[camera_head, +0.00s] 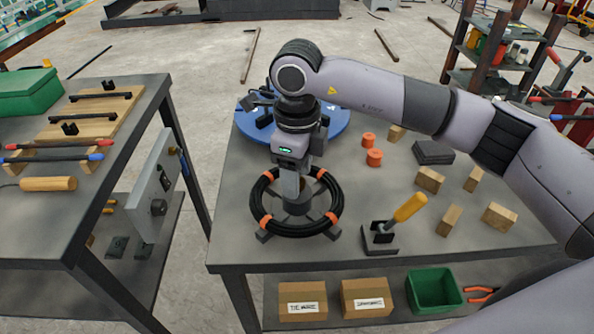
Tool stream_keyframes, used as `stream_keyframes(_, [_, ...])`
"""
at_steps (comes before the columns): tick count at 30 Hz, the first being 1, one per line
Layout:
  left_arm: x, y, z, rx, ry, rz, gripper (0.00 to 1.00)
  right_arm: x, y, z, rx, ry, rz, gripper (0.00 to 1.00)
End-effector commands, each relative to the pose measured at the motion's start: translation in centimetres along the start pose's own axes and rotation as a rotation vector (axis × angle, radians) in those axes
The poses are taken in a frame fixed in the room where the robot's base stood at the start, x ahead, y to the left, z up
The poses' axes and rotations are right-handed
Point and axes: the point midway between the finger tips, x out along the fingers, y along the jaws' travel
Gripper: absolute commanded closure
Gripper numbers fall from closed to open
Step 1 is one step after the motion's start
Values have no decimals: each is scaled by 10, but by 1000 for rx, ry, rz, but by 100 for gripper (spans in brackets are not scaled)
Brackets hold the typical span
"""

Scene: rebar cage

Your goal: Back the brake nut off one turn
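A black wire coil (258,209) with orange ties lies on a low dark stand at the front left of the middle table. A grey cylindrical hub (298,207) stands in the coil's centre. My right gripper (294,193) points straight down over the hub, its fingertips at the hub's top. The fingers overlap in this view, so I cannot tell whether they are apart or shut on something. The brake nut is not clearly visible; the gripper covers the hub's top. My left gripper is not in view.
A blue disc (338,117) lies behind my gripper. A clamp with a yellow handle (410,207) stands right of the coil. Wooden blocks (430,179), orange spools (374,157) and a dark stack (433,152) occupy the right side. A gap separates the left bench (110,182).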

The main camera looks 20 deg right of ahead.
Motion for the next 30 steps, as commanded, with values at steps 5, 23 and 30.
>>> stream_keyframes(5, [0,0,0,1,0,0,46,-3,0,0,1,0,0,46])
stream_keyframes(23, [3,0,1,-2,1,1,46,-72,0,0,0,1,0,46])
stream_keyframes(30, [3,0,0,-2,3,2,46,-72,0,0,0,1,0,46])
